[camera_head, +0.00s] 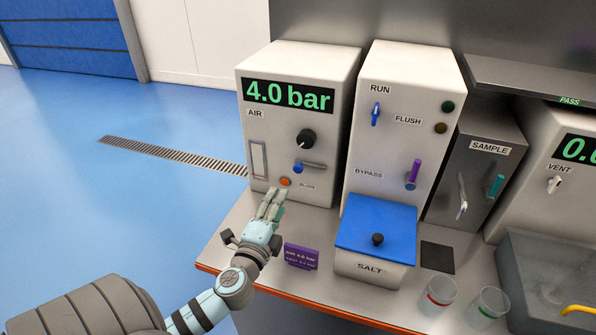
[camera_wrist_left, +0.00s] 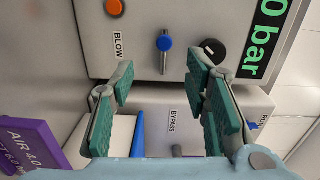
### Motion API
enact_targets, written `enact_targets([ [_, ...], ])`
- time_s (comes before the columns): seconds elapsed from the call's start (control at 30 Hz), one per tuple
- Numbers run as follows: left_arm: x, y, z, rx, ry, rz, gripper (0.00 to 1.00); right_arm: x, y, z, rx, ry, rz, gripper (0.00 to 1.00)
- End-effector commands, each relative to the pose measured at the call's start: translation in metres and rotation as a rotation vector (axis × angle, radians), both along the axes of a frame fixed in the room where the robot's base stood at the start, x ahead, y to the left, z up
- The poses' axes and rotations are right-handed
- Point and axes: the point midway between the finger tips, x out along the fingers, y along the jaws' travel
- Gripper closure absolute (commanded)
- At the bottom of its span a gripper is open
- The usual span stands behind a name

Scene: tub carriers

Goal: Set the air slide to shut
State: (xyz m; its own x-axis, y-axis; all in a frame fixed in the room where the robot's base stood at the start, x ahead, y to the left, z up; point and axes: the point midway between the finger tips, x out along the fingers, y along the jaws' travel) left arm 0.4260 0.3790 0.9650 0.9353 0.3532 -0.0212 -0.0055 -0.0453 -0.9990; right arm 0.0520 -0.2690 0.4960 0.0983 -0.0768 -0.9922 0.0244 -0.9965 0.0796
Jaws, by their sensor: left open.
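The air unit (camera_head: 300,115) is a pale box with a display reading 4.0 bar and the label AIR. On its front, a blue knob (camera_head: 298,168) sits toward the left end of a short horizontal metal slide, which I take as the air slide. It also shows in the left wrist view (camera_wrist_left: 165,43), where the picture is turned sideways. My left gripper (camera_head: 273,198) is below and left of the knob, in front of the box's lower edge. In the left wrist view its jaws (camera_wrist_left: 162,82) are apart and empty, with the knob beyond the tips.
An orange button (camera_head: 285,182) and a black dial (camera_head: 306,137) flank the slide. A purple sign (camera_head: 300,255) stands beside my left wrist. A blue-lidded SALT box (camera_head: 375,275) is on the right. Two cups, one red-banded (camera_head: 437,292), stand near the bench's front.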

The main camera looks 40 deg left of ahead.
Motion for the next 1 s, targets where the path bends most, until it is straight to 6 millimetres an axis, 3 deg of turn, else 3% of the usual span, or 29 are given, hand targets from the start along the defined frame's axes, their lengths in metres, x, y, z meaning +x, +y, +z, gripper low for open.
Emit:
enact_targets([
  [0.17, 0.027, 0.005, 0.005, 0.051, -0.007, -0.028, 0.57, 0.000, 0.000, 0.004, 0.000, 0.000, 0.000, 0.57],
  [0.4, 0.092, 0.028, 0.005, 0.046, -0.007, -0.025, 0.57, 0.000, 0.000, 0.007, 0.001, 0.000, 0.000, 0.57],
  [0.6, 0.129, 0.042, 0.003, 0.045, -0.005, -0.025, 0.57, 0.000, 0.002, 0.003, 0.002, -0.001, -0.001, 0.57],
  [1.0, 0.140, 0.045, 0.003, 0.044, -0.004, -0.026, 0.61, 0.000, 0.003, 0.003, 0.003, -0.001, -0.001, 0.57],
])
